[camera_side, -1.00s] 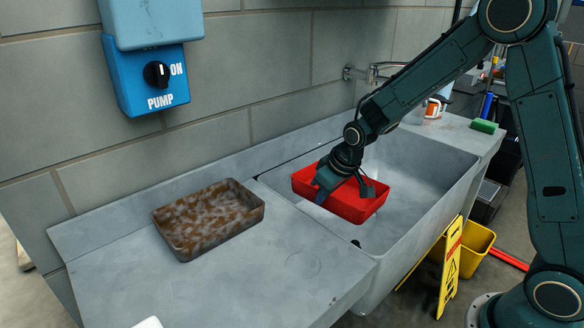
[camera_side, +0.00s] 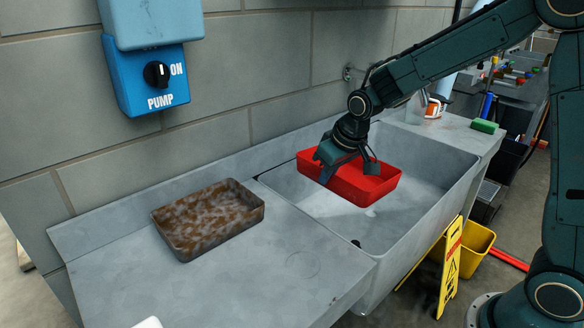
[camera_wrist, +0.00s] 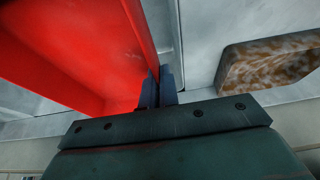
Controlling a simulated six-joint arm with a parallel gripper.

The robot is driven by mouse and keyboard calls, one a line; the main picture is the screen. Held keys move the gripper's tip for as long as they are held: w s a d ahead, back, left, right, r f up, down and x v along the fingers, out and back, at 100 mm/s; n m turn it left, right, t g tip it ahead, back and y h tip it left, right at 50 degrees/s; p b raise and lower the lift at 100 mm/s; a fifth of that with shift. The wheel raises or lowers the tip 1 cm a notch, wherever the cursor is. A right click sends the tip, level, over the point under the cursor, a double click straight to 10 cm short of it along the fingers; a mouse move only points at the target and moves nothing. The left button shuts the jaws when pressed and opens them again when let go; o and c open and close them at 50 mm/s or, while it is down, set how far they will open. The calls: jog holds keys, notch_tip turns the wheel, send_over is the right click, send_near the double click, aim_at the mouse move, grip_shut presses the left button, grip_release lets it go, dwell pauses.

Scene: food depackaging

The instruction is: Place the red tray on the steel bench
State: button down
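The red tray (camera_side: 362,187) is empty and hangs in or just above the sink basin, roughly level. My gripper (camera_side: 346,166) is shut on the tray's wall on its near-left side. In the wrist view the red tray (camera_wrist: 85,50) fills the upper left, and the fingers (camera_wrist: 158,88) close around its wall at one edge. The steel bench (camera_side: 280,268) lies to the left of the sink, lower left of the tray. The tray's underside and the exact grip depth are hidden.
A brown-stained tray (camera_side: 190,247) stands on the bench near the wall and also shows in the wrist view (camera_wrist: 268,84). The sink's rim (camera_side: 415,243) separates basin and floor. The bench front is mostly clear.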

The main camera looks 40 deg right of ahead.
notch_tip(320, 180, up, 18)
jog(key=n+g+y, duration=0.4)
jog(key=n, duration=1.4)
send_over(310, 302)
jog(key=d, duration=0.2)
jog(key=shift+s+a+f, duration=0.1)
jog(key=shift+f, duration=1)
jog(key=shift+s+f, duration=0.1)
jog(key=shift+f, duration=1)
jog(key=shift+y, duration=0.3)
notch_tip(310, 302, down, 16)
jog(key=shift+r, duration=0.15)
jog(key=shift+f, duration=2.15)
